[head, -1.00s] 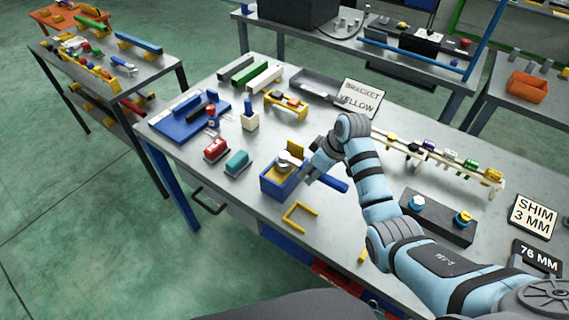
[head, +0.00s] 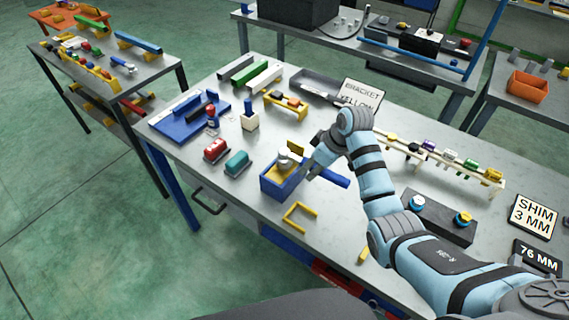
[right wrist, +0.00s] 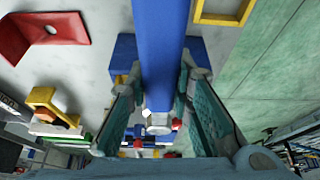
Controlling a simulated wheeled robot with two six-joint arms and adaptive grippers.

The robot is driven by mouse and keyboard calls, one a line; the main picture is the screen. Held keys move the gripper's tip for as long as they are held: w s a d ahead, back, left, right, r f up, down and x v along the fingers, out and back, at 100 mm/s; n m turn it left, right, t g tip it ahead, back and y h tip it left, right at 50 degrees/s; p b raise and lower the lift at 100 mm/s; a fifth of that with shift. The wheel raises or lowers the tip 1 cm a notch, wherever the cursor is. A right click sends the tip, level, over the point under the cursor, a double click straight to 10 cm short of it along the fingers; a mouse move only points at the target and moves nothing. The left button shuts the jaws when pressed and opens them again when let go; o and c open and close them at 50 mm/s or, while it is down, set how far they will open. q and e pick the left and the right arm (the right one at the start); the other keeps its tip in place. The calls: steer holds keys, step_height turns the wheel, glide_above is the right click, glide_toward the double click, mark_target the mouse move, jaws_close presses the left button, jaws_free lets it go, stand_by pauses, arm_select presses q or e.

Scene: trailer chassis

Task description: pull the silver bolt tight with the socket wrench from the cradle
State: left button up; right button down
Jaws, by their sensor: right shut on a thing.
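The socket wrench has a long blue handle (head: 337,180) and a silver head (right wrist: 158,128). My right gripper (head: 307,172) is shut on the handle. In the right wrist view the handle (right wrist: 160,50) runs between the two fingers. In the head view the wrench's head end is over a blue open box-like fixture (head: 280,188), beside an upright yellow plate (head: 296,148). A silver-grey round part (head: 285,157) shows there; I cannot tell bolt from socket, nor whether they touch. I cannot identify the cradle. My left gripper is not in view.
A dark block with blue and yellow knobs (head: 436,216) and a long rack (head: 450,164) are to the right.

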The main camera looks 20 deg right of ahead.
steer(key=shift+r, duration=2.25)
steer(key=shift+w+d+r+n+g+y, duration=0.15)
steer(key=shift+w+d+r+n, duration=0.25)
steer(key=shift+r+n, duration=0.15)
steer(key=shift+w+d+r+n+g+y, duration=0.15)
steer(key=shift+w+d+r+n, duration=0.2)
steer(key=shift+n, duration=0.3)
steer(key=shift+a, duration=0.1)
step_height(320, 180, down, 6)
steer(key=b, duration=0.2)
steer(key=shift+f, duration=0.2)
steer(key=shift+r, duration=0.1)
